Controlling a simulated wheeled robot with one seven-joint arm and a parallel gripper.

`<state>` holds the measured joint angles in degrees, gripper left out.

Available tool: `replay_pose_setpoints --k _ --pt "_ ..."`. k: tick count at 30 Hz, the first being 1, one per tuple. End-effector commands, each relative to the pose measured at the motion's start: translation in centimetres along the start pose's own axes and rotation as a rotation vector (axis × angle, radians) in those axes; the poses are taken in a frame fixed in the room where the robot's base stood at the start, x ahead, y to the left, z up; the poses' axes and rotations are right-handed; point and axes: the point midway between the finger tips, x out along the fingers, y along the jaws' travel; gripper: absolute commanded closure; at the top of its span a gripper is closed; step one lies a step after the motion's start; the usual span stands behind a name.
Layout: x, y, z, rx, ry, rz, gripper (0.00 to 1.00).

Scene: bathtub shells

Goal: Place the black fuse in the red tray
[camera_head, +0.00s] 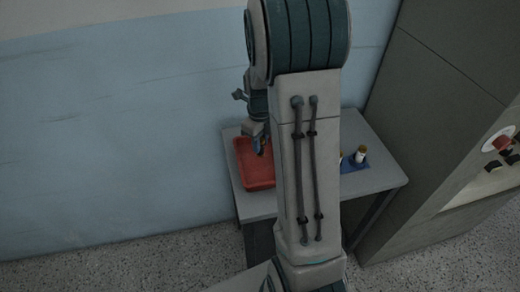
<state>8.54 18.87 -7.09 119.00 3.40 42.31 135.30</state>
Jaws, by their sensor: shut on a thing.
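The red tray (253,176) lies on the left part of the grey table; my arm hides its right side. My gripper (262,148) is over the back part of the tray, pointing down. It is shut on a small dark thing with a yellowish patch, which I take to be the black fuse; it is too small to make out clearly. Whether the fuse touches the tray floor or hangs above it, I cannot tell.
A blue holder (351,167) on the table's right part bears a pale, dark-topped fuse (361,154); my arm partly hides the holder. The grey table (378,178) stands against a blue wall, with a grey cabinet (440,110) at the right.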

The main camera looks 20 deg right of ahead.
Motion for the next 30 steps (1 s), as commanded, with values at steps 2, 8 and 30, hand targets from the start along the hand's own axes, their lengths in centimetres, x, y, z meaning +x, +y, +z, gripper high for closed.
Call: replay_pose_setpoints --k 2,8,30 --pt "0.5 0.3 0.0 0.000 0.002 0.001 0.98" --pt "3.3 0.3 0.0 0.000 0.003 0.002 0.98" --pt "4.4 0.3 0.1 -0.002 0.000 0.000 0.54"
